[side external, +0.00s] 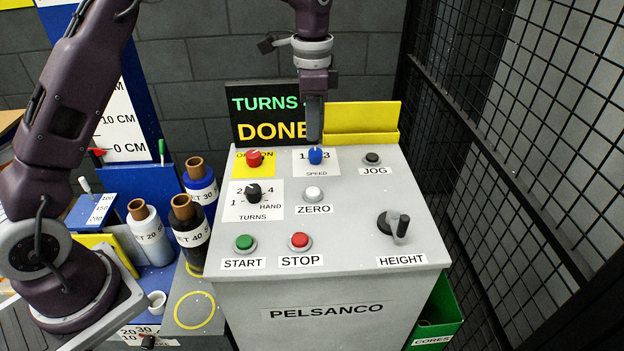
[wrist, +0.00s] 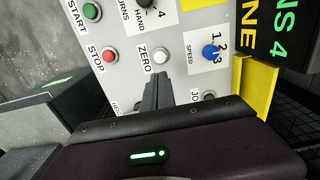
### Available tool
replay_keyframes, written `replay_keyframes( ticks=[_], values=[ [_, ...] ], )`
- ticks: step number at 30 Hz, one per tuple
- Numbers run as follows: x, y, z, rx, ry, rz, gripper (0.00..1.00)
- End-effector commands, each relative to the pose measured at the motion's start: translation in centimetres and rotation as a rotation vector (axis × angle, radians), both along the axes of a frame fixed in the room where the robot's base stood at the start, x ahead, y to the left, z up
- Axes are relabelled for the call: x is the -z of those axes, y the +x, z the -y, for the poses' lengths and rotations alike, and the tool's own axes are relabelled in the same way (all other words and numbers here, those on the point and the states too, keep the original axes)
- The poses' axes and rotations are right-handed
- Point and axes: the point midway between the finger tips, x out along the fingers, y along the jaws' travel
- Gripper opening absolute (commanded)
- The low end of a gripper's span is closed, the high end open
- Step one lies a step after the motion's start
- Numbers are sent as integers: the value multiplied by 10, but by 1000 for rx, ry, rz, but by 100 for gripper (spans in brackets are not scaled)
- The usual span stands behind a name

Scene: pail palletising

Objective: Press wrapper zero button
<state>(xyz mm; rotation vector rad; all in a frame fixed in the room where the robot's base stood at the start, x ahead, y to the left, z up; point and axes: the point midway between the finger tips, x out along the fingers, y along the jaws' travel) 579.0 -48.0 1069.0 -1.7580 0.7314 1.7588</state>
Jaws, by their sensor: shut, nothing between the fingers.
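The white ZERO button (side external: 313,194) sits in the middle of the sloped grey panel (side external: 350,235), above its ZERO label. In the wrist view the ZERO button (wrist: 161,56) shows just beyond my fingertips. My gripper (side external: 314,140) points down with its fingers together and empty. In the side view its tips appear just above the blue SPEED knob (side external: 316,155), in front of the display. In the wrist view my gripper (wrist: 154,82) overlaps the panel beside the ZERO label. No contact with the button is visible; the exact gap cannot be told.
Nearby controls are the red-topped knob (side external: 254,158), TURNS knob (side external: 253,193), JOG button (side external: 372,158), START (side external: 244,242), STOP (side external: 299,241) and HEIGHT crank (side external: 395,226). The display (side external: 268,117) and yellow holder (side external: 362,122) stand behind. A mesh fence (side external: 530,150) is at right.

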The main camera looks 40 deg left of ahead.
Motion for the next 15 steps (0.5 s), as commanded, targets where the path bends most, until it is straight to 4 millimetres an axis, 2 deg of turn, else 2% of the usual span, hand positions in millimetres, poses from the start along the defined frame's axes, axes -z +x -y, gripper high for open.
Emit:
replay_keyframes(
  ticks=[4, 7, 15],
  values=[
    [2, 0, 0, -1, 1, -1, 0],
    [12, -1, 0, -2, 0, -3, 0],
    [70, -1, 0, -2, 1, -5, 0]
  ],
)
